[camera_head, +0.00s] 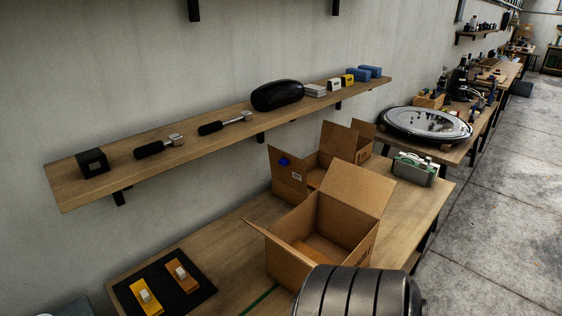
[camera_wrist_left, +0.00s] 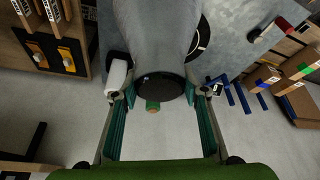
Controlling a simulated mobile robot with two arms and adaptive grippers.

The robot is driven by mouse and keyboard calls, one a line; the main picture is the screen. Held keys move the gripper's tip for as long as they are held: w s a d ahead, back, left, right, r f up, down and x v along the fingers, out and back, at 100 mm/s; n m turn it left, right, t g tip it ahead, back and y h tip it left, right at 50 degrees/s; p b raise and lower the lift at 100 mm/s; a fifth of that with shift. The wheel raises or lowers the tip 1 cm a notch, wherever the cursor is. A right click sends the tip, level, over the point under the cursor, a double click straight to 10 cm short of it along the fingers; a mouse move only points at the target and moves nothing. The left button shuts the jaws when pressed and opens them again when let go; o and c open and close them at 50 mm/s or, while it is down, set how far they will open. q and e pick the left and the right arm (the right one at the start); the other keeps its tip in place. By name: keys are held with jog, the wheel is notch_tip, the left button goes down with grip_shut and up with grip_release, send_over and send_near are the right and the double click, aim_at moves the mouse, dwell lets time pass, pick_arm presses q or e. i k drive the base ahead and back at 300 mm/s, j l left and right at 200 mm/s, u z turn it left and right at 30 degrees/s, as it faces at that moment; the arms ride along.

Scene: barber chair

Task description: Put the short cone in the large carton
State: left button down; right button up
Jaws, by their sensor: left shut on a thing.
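The large carton (camera_head: 292,262) stands open on the table, its flaps spread and its inside partly in view. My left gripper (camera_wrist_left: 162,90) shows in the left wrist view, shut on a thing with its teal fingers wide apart. A grey tapered shape (camera_wrist_left: 158,40) with a dark round end lies between or behind the fingertips. I take the held thing to be the short cone, but its outline is not clear. I see no other cone on the table or shelf. My left gripper's fingers do not show in the head view, and my right gripper is in neither view.
A second open carton (camera_head: 288,187) stands behind the large one. A black mat (camera_head: 190,295) with orange blocks lies at the table's front left. A grey-green box (camera_head: 414,170) stands at right. A wall shelf (camera_head: 110,185) runs above. A dark ribbed cylinder hides the carton's near side.

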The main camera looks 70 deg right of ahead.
aim_at(324, 263)
jog(key=z, duration=2.25)
jog(key=i+l+z, duration=0.15)
jog(key=z, duration=0.25)
jog(key=i+l+z, duration=0.2)
jog(key=z, duration=0.25)
jog(key=k+l+u, duration=0.1)
jog(key=l, duration=0.15)
jog(key=i+j+z, duration=0.1)
jog(key=i+j, duration=0.05)
jog(key=j, duration=0.05)
